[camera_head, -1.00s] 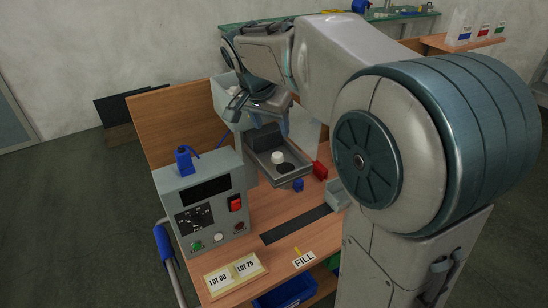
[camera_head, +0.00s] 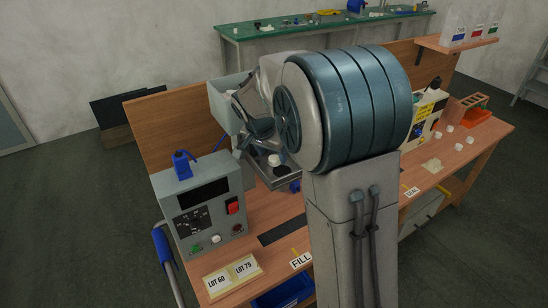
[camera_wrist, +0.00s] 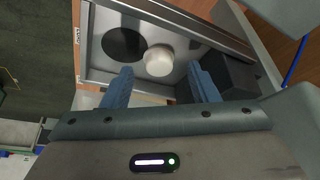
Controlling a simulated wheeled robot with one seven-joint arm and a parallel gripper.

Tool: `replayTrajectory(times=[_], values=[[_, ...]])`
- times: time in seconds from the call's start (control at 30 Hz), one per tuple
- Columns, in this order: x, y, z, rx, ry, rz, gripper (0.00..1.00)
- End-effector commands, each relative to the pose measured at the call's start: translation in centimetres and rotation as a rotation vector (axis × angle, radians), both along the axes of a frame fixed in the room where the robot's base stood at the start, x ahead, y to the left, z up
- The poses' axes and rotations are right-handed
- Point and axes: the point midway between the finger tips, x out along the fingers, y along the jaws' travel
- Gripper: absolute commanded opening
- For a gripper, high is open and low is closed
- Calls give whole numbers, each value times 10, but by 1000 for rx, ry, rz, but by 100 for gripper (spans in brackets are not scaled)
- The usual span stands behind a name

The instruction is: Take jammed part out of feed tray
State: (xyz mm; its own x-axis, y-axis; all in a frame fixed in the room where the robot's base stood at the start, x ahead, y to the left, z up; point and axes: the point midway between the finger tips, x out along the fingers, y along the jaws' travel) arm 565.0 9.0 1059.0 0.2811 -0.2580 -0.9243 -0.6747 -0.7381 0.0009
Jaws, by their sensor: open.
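The feed tray is a grey metal tray (camera_head: 283,183) on the wooden bench, partly hidden by my arm in the head view. A white round part (camera_head: 274,159) sits in it. In the wrist view the tray (camera_wrist: 98,70) shows a dark round opening (camera_wrist: 124,44), with the white part (camera_wrist: 159,60) just beside it. My gripper (camera_wrist: 160,70) is open, its two blue fingers on either side of the white part in the picture. I cannot tell whether the fingertips are level with the part or above it. No contact shows.
A dark block (camera_wrist: 228,75) sits at the tray's end. White pieces and an orange bin (camera_head: 473,117) lie at the bench's right.

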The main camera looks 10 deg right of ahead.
Motion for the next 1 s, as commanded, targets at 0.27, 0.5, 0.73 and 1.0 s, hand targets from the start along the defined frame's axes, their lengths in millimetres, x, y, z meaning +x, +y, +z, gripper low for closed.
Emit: replayTrajectory(times=[0.27,0.5,0.73,1.0], values=[[5,-5,-15,1,-1,-1,54],[5,-5,-15,1,-1,-1,21],[4,-5,-15,1,-1,-1,11],[5,-5,-6,1,-4,0,11]])
